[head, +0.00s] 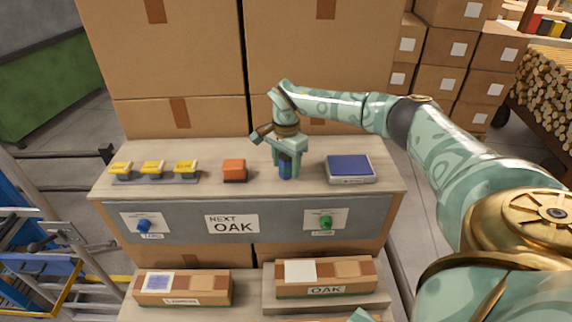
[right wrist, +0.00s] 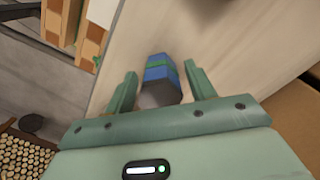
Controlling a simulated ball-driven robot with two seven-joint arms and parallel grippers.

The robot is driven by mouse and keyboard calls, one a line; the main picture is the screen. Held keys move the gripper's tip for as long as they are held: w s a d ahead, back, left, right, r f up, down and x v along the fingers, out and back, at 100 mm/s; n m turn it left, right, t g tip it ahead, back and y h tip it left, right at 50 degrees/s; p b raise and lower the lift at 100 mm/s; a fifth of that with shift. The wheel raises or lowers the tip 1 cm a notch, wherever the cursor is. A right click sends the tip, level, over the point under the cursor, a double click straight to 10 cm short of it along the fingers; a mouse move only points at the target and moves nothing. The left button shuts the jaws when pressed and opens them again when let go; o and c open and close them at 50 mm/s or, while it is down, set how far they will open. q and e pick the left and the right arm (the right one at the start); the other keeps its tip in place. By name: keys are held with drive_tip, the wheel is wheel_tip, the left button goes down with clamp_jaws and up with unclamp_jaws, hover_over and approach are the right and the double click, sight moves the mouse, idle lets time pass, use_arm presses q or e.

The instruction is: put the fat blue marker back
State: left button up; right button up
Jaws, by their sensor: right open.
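The fat blue marker (head: 285,174) stands on the wooden bench top, right of the orange block, partly hidden by my right gripper (head: 287,164). In the right wrist view the marker (right wrist: 158,74) is blue with a green band and a dark end facing the camera. My right gripper (right wrist: 160,76) is open, with one finger on each side of the marker; gaps show on both sides.
Three yellow-topped pieces on dark bases (head: 153,170) and an orange block (head: 234,170) stand left of the marker. A blue-topped scale-like box (head: 349,168) stands right. The front panel (head: 180,225) bears a blue piece (head: 144,225) and a green piece (head: 326,222). Large cartons (head: 170,70) stand behind.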

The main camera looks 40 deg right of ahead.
wheel_tip(320, 180, up, 12)
drive_tip(key=shift+f+p, duration=0.1)
drive_tip(key=shift+p, duration=1.15)
